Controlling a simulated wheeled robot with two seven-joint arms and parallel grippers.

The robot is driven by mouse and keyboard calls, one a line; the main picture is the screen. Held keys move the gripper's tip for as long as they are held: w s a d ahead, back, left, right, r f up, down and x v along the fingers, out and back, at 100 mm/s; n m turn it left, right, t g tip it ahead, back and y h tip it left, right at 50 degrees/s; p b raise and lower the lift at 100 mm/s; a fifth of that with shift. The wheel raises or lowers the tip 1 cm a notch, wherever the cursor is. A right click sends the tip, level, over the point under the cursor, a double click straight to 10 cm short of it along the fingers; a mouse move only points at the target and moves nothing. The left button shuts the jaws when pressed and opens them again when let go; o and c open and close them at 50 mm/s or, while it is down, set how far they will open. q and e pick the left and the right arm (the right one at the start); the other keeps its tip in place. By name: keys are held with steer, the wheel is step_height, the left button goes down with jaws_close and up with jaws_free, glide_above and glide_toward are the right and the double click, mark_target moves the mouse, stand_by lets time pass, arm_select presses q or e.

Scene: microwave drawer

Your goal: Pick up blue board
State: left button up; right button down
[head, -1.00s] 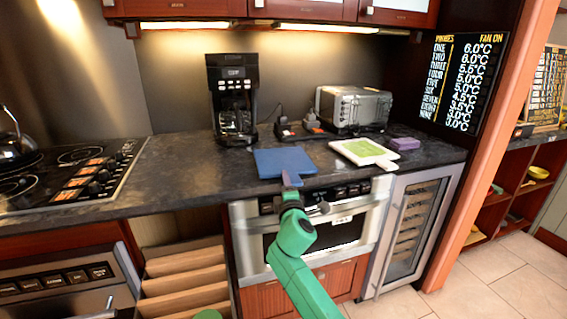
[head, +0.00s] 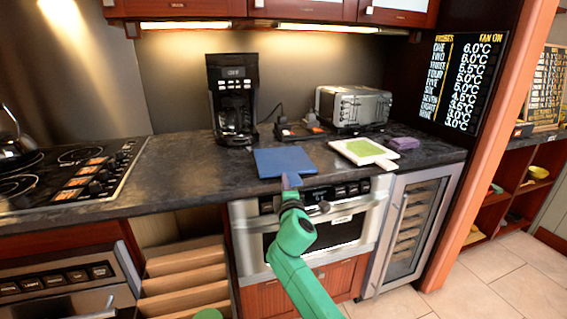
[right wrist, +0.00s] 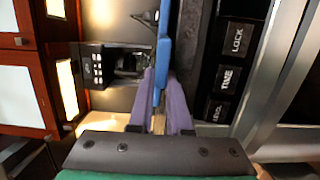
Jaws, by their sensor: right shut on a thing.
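The blue board (head: 284,160) lies at the front edge of the dark counter, between the coffee maker and a white and green board. My right gripper (head: 290,183) reaches it from below, at its front handle. In the right wrist view my right gripper (right wrist: 160,118) has its two purple fingers on either side of the blue board (right wrist: 162,62), shut on it. The board shows edge-on there. In the head view the handle is mostly hidden by the gripper. My left gripper is not in view.
A coffee maker (head: 234,100) and a toaster (head: 352,106) stand behind. The white and green board (head: 363,152) and a purple block (head: 404,143) lie to the right. The counter (head: 190,178) is clear to the left. A steel microwave drawer (head: 340,232) sits below.

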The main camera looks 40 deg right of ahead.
steer(key=shift+r, duration=0.1)
stand_by(0.8)
step_height(320, 180, up, 20)
steer(key=p, duration=0.4)
steer(key=shift+r, duration=0.1)
stand_by(0.3)
